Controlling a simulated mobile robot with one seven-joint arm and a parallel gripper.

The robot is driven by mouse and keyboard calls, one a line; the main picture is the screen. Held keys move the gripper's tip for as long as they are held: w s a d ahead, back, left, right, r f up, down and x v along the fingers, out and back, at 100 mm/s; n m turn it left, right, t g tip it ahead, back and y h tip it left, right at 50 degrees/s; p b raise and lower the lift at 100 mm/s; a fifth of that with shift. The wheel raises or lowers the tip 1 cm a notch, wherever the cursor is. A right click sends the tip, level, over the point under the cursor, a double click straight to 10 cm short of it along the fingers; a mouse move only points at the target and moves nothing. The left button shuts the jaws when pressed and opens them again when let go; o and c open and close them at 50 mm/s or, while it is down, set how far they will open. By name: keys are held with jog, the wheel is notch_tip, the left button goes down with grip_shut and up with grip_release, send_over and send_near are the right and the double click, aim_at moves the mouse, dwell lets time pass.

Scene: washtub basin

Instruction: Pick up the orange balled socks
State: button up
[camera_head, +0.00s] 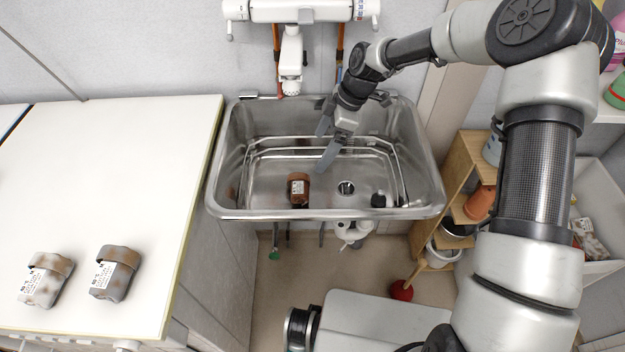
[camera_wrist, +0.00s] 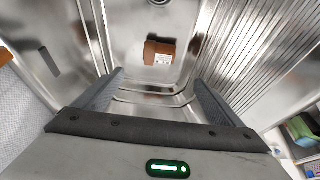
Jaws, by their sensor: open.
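The orange balled socks (camera_head: 299,188), a small brown-orange bundle with a white label, lie on the floor of the metal washtub basin (camera_head: 325,213), left of the drain. They also show in the wrist view (camera_wrist: 158,53), ahead of the fingertips and roughly centred between them. My gripper (camera_head: 323,146) reaches into the basin from the upper right and is open and empty. In the head view it is above and to the right of the socks, apart from them. Both fingers show in the wrist view (camera_wrist: 159,80).
A small black object (camera_head: 378,200) sits right of the drain (camera_head: 346,187). Two grey-brown labelled bundles (camera_head: 47,278) (camera_head: 116,272) lie on the white counter (camera_head: 110,170) at left. A faucet (camera_head: 291,60) hangs over the basin's back. A wooden shelf (camera_head: 460,185) stands at right.

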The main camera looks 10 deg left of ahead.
aim_at(299, 183)
jog(key=x, duration=0.6)
jog(key=b+x, duration=0.1)
jog(key=x, duration=0.5)
jog(key=b+x, duration=0.1)
jog(key=x, duration=0.5)
jog(key=shift+w+a+f, duration=0.1)
jog(key=shift+a+f, duration=0.05)
jog(key=shift+a, duration=0.25)
jog(key=c, duration=1.1)
